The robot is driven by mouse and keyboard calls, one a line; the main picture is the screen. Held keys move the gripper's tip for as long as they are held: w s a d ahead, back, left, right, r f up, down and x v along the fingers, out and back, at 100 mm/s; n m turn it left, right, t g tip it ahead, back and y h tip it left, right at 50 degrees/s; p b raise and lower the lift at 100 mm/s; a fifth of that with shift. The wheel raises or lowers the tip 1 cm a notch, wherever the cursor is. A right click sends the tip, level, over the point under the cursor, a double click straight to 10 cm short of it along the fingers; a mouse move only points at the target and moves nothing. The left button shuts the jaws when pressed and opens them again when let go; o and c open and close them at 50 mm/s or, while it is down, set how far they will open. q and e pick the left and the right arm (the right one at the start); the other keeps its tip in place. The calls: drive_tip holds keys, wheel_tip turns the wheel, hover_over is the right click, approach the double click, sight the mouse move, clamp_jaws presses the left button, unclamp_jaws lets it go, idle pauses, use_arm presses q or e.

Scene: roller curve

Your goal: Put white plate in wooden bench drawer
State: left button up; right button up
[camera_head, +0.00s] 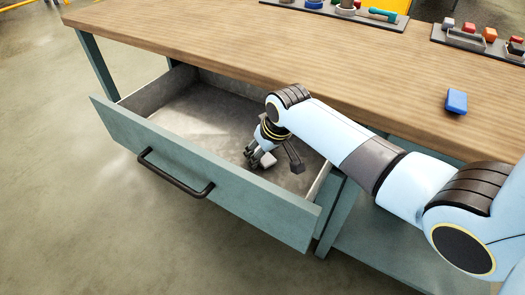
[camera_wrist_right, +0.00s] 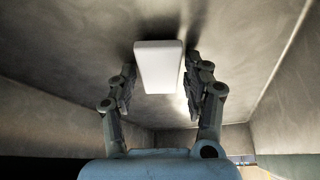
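The wooden bench drawer (camera_head: 250,202) is pulled open, with a grey-green front, a dark handle and a bare grey inside. The white plate (camera_head: 268,159), a small white block, is low inside the drawer under my right gripper (camera_head: 274,160). In the right wrist view the white plate (camera_wrist_right: 158,66) lies on the drawer floor between the spread fingers of my right gripper (camera_wrist_right: 162,68). A gap shows on each side of it, so the gripper is open and not closed on it. My left gripper is not in view.
The wooden bench top (camera_head: 250,45) overhangs the back of the drawer. A blue block (camera_head: 456,101) lies on it at the right. Dark trays (camera_head: 380,20) with small items stand along the back. The drawer walls surround my right gripper; the drawer's left part is empty.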

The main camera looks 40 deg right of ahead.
drive_tip(key=shift+o, duration=0.6)
drive_tip(key=shift+r, duration=0.1)
drive_tip(key=shift+s+r, duration=0.1)
drive_tip(key=shift+r, duration=0.15)
drive_tip(key=p+v, duration=0.3)
drive_tip(key=v, duration=0.8)
drive_tip(key=shift+r, duration=0.25)
drive_tip(key=shift+s, duration=0.2)
